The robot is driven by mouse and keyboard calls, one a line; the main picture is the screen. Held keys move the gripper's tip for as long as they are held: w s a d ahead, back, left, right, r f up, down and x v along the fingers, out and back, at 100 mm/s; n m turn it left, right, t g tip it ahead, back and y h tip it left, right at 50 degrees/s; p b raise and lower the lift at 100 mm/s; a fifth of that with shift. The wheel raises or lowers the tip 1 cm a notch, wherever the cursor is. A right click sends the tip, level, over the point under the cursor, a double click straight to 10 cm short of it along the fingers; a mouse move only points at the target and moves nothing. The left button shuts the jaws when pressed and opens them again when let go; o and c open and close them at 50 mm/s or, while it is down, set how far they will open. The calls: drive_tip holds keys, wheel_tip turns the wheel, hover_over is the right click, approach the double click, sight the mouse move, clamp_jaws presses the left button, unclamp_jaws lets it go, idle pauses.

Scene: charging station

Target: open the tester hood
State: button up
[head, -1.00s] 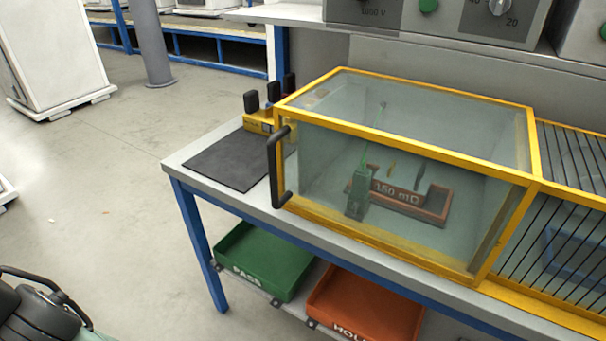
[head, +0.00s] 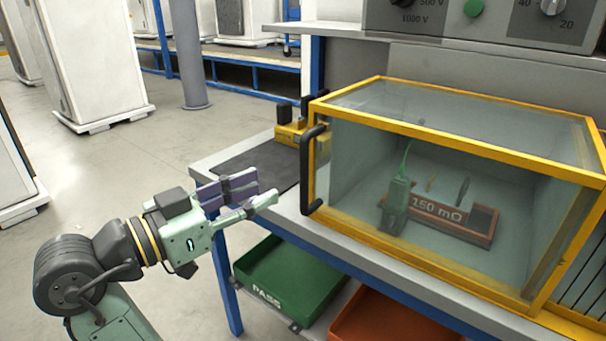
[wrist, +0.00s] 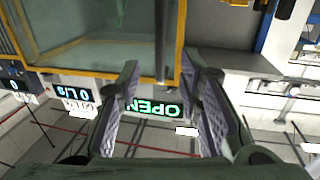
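The tester hood (head: 450,141) is a clear box with a yellow frame, shut down on the bench. Its black bar handle (head: 306,180) stands upright at the front left corner. My gripper (head: 263,192) is left of the handle, pointing right towards it, with a gap between them. Its two purple-padded fingers are apart and empty. In the wrist view, the hood's yellow frame (wrist: 110,73) is at the top and a dark upright bar, apparently the handle (wrist: 161,65), lines up between the fingertips (wrist: 160,68). Their distance in depth is hard to tell.
Inside the hood are a green clip (head: 397,205) and a brown block marked 150 mΩ (head: 440,220). A dark mat (head: 235,165) lies on the bench left of the hood. A green PASS tray (head: 290,285) and an orange tray (head: 375,325) sit below.

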drive_tip(key=p, duration=0.2)
hover_over(304, 211)
drive_tip(key=shift+w, duration=0.4)
drive_tip(key=shift+c, duration=0.2)
clamp_jaws()
idle(0.4)
